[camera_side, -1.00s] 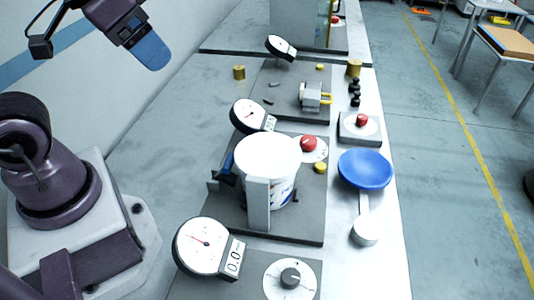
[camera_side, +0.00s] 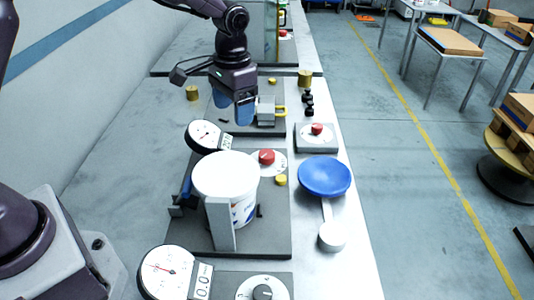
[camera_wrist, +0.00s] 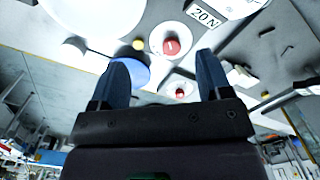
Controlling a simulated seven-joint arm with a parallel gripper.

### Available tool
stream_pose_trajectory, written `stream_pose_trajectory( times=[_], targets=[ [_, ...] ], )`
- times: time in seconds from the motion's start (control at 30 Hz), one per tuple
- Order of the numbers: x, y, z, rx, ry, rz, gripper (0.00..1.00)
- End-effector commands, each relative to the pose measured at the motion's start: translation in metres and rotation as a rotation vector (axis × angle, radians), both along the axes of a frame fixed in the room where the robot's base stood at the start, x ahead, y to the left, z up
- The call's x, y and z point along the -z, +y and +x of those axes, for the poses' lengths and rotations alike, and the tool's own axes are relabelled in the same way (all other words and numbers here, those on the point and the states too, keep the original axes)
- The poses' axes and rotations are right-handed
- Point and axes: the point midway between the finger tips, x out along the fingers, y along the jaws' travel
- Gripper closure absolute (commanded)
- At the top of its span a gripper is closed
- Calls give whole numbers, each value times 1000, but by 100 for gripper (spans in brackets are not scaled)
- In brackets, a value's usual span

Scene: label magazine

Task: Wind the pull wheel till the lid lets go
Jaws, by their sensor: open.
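A white tub with a white lid (camera_side: 226,174) stands on a grey plate, behind an upright grey bracket (camera_side: 220,224). The lid looks seated on the tub. A red knob on a white dial (camera_side: 267,157) sits just behind and right of it; I cannot tell for sure that this is the pull wheel. In the wrist view the red knob (camera_wrist: 171,46) lies beyond my fingertips, with part of the lid (camera_wrist: 95,12) at upper left. My gripper (camera_side: 235,112) is open and empty, blue fingers pointing down, above and behind the tub, apart from the knob.
A round gauge (camera_side: 205,137) reading in N stands behind the tub. Another gauge (camera_side: 168,272) and a grey knob (camera_side: 263,293) are in front. A blue dish (camera_side: 325,176), a second red knob (camera_side: 317,129) and a small yellow button (camera_side: 281,180) lie to the right.

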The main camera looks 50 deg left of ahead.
Motion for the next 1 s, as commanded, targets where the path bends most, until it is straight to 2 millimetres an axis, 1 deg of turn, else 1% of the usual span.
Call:
stream_pose_trajectory(
  times=[0.03, 0.1, 0.2, 0.27, 0.33, 0.4, 0.47, 0.57, 0.67, 0.8, 1.0],
  targets=[
    [20, -1, 15, 3, 21, -10, 29],
    [41, -2, 34, 8, 34, -18, 29],
    [64, -3, 58, 11, 34, -29, 29],
    [69, -3, 71, 13, 20, -31, 29],
    [64, -3, 84, 13, -6, -28, 29],
    [55, -1, 92, 14, -33, -23, 29],
    [54, 0, 95, 14, -41, -18, 29],
    [63, 0, 93, 15, -32, -15, 29],
    [80, 0, 93, 16, -31, -16, 29],
    [110, 0, 92, 16, -31, -16, 29],
    [150, 0, 92, 15, -32, -16, 29]
  ],
)
